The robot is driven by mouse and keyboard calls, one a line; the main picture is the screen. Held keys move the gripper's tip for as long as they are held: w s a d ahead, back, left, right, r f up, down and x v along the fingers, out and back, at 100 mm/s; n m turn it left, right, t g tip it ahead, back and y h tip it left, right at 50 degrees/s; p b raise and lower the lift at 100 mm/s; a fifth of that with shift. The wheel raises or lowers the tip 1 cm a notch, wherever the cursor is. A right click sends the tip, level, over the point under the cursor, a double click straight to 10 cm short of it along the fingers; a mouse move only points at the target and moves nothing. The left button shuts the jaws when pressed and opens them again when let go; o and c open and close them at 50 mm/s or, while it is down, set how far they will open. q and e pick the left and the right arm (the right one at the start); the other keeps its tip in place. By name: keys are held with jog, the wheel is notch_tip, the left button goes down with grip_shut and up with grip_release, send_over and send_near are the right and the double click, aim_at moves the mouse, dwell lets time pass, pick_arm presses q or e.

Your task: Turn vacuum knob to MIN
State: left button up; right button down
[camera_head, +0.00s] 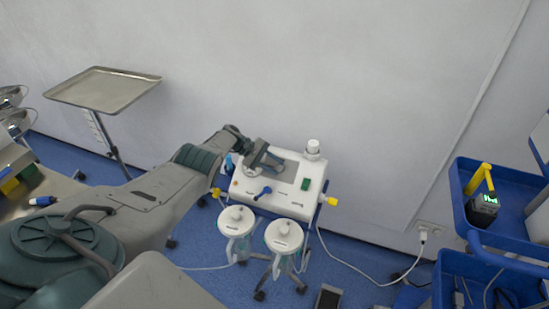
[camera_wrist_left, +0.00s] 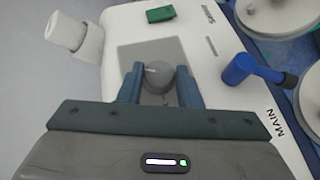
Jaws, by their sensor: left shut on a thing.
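The white suction unit (camera_head: 312,187) stands against the wall in the head view, and its top panel shows in the wrist view (camera_wrist_left: 118,35). My left gripper (camera_head: 264,160) is over the grey recessed panel on top of the unit. In the wrist view its blue fingers (camera_wrist_left: 162,86) stand on either side of the round grey vacuum knob (camera_wrist_left: 160,74), shut on it. A small light mark shows on the knob. The knob is hidden behind the gripper in the head view, and no MIN label is readable. My right gripper is not in view.
A green switch (camera_wrist_left: 160,14) and a blue lever (camera_wrist_left: 248,70) labelled MAIN sit near the knob. A white capped port (camera_head: 313,148) rises at the back. Two lidded canisters (camera_head: 236,220) stand in front. A blue cart (camera_head: 462,205) is at right, a metal tray (camera_head: 104,88) at left.

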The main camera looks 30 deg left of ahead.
pick_arm(q)
jog(key=n+t+p, duration=0.2)
jog(key=n+t, duration=0.1)
jog(key=shift+s+d+f, duration=0.1)
jog(key=shift+s+f, duration=0.1)
jog(key=shift+s, duration=0.15)
jog(key=shift+s+f+n+t+p, duration=0.1)
jog(key=shift+f+n+t+p, duration=0.05)
jog(key=shift+n+t+p, duration=0.85)
jog(key=shift+d+t, duration=0.1)
jog(key=shift+t, duration=0.2)
jog(key=o, duration=1)
jog(key=p+v, duration=0.1)
jog(key=v, duration=0.8)
jog(key=shift+s+a, duration=0.2)
jog(key=shift+a, duration=0.2)
jog(key=shift+s+a+r, duration=0.2)
jog(key=shift+a+r, duration=0.05)
jog(key=shift+a, duration=0.05)
